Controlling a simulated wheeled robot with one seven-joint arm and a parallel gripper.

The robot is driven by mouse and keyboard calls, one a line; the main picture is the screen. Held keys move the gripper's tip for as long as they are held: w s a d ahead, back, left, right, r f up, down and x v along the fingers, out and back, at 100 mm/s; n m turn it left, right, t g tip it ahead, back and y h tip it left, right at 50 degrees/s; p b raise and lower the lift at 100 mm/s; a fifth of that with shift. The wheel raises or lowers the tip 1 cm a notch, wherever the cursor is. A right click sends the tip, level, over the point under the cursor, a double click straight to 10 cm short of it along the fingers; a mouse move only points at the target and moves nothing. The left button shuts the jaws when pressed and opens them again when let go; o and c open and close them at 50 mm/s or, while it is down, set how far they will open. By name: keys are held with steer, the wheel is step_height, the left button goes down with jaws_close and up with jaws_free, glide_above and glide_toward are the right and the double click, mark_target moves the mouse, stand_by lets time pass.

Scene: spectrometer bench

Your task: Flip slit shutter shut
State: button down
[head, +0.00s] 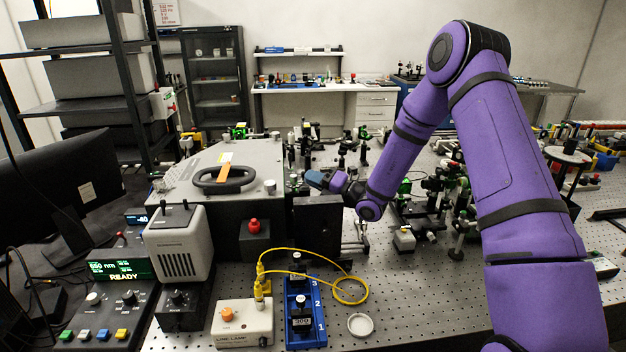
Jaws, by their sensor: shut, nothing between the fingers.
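The large grey spectrometer housing (235,165) stands left of centre, with a black handle and an orange tag on its lid. A black block (318,228) stands against its right side. My gripper (312,178) is shut and empty, pointing left just above this block, close to the housing's right edge. I cannot make out the slit shutter; it may be hidden behind my gripper or too small to tell. I cannot tell whether my fingertips touch anything.
A lamp box (243,322) with a yellow cable (345,282) and a blue numbered rack (305,315) stand in front. A control panel (110,310) reading READY is at left. Optics mounts (430,195) crowd the right. The perforated bench (420,300) is clear at front right.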

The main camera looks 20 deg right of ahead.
steer(key=shift+w+r+m+h, duration=0.2)
steer(key=shift+m+h, duration=0.2)
steer(key=shift+m, duration=0.3)
steer(key=m, duration=0.1)
steer(key=w+m+g+h, duration=0.1)
steer(key=m, duration=0.1)
steer(key=w+r+m+g+h, duration=0.1)
steer(key=shift+d+m, duration=0.25)
steer(key=shift+m, duration=0.15)
stand_by(0.3)
steer(key=r+v, duration=0.1)
steer(key=v, duration=1.3)
steer(key=shift+w, duration=0.15)
